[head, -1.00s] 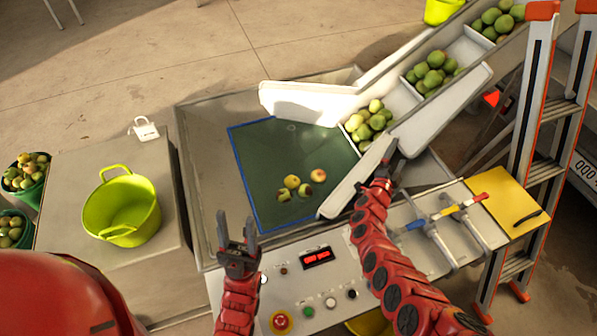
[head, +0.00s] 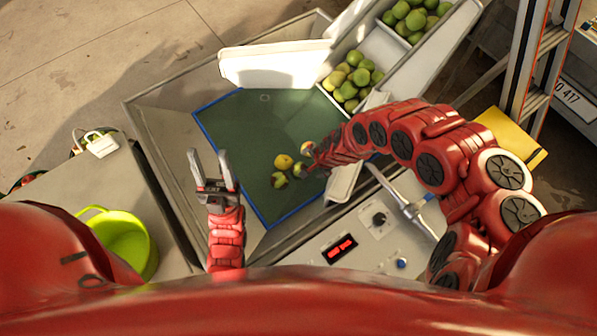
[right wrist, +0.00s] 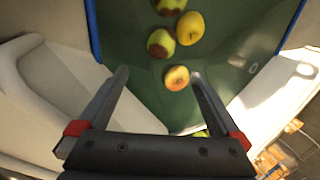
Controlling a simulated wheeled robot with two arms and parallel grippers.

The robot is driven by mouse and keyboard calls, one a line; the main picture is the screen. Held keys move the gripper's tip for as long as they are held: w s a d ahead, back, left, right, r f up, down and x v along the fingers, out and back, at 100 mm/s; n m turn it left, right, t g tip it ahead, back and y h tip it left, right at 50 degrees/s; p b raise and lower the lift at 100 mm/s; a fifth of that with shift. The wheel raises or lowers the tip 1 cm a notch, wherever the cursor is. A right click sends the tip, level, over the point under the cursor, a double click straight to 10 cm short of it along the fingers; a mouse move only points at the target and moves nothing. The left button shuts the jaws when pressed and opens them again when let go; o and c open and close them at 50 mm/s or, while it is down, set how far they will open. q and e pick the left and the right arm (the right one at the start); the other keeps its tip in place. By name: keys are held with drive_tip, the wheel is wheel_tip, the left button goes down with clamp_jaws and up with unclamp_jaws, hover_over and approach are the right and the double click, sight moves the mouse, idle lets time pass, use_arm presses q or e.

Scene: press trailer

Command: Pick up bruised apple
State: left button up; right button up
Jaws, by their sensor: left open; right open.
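Several apples lie on the green mat (head: 235,125). Two have brown bruised patches: one bruised apple (head: 279,180) is at the near left, and another bruised apple (head: 300,171) is just right of it. Bruised apples also show in the right wrist view (right wrist: 161,43) (right wrist: 168,5). A yellow apple (head: 284,161) lies close by. A red-yellow apple (head: 308,148) is beside my right gripper (head: 314,164); in the right wrist view this apple (right wrist: 177,78) appears between the open fingertips, ungripped. My left gripper (head: 213,168) is open and empty over the tray's left side.
A conveyor chute (head: 395,55) holding green apples (head: 352,78) slopes in from the upper right. White guide walls (head: 275,64) border the mat. A lime bucket (head: 122,240) stands on the left bench. A control panel (head: 345,240) is at the front, a ladder (head: 535,80) at right.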

drive_tip(key=b+x, duration=0.1)
drive_tip(key=x, duration=0.6)
drive_tip(key=shift+w+a+f+b, duration=0.1)
drive_tip(key=shift+a+f+b, duration=0.1)
drive_tip(key=shift+f+b, duration=0.1)
drive_tip(key=shift+w+a+f, duration=0.1)
drive_tip(key=shift+w+f, duration=0.2)
drive_tip(key=shift+f, duration=0.3)
drive_tip(key=shift+a+f, duration=0.1)
drive_tip(key=shift+f, duration=0.4)
drive_tip(key=shift+w+f, duration=0.1)
drive_tip(key=shift+f, duration=0.2)
drive_tip(key=b+x, duration=0.2)
drive_tip(key=x, duration=0.1)
drive_tip(key=shift+f, duration=0.35)
drive_tip(key=shift+f+b, duration=0.15)
drive_tip(key=shift+b, duration=0.2)
drive_tip(key=c, duration=1.4)
